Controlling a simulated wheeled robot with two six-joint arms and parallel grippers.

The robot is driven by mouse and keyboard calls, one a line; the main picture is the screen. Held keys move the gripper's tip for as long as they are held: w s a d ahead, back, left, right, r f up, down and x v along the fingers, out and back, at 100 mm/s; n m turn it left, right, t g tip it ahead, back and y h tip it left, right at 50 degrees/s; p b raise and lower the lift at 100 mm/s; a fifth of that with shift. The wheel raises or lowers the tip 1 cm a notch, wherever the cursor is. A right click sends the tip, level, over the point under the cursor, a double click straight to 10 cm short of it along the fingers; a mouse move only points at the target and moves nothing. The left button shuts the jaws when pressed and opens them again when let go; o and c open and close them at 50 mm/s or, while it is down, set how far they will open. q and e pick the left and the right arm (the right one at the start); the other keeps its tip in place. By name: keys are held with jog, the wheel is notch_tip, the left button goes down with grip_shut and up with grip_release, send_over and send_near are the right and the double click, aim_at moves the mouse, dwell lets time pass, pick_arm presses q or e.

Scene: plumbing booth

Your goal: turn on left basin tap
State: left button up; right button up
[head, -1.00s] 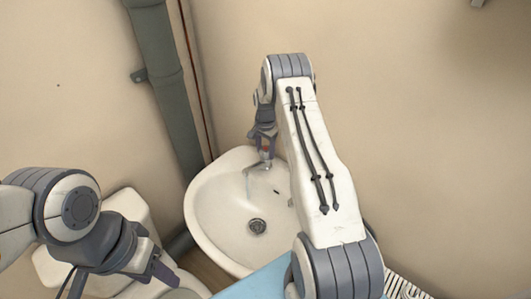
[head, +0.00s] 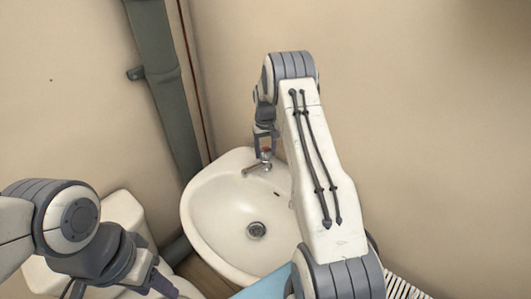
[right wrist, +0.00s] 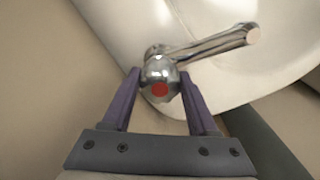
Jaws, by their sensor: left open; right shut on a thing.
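The basin (head: 215,220) is white, with a chrome tap (head: 256,168) at its back edge. In the right wrist view, the tap's round chrome handle (right wrist: 152,76) carries a red dot and its spout (right wrist: 215,46) points up and right over the bowl. My right gripper (head: 265,146) reaches down onto the handle from above. In the right wrist view its two purple fingers (right wrist: 160,92) stand on either side of the handle, shut on it. No water stream is visible. My left gripper (head: 163,286) is open and empty at the lower left, away from the basin.
A white toilet (head: 122,212) stands left of the basin, near my left arm. A grey-green pipe (head: 165,90) runs down the wall behind. A light blue surface (head: 262,284) and a white ribbed item (head: 405,290) lie at the bottom. The bowl is empty around its drain (head: 256,230).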

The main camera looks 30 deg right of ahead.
aim_at(265, 148)
jog(key=n, duration=0.4)
jog(key=shift+n+b, duration=0.3)
jog(key=shift+b, duration=0.1)
jog(key=shift+w+r+n+b, duration=0.1)
jog(key=shift+n+b, duration=0.2)
jog(key=shift+n, duration=2.3)
jog(key=o, duration=1.4)
notch_tip(265, 148, up, 10)
jog(key=shift+r+b, duration=0.25)
jog(key=shift+b, duration=0.7)
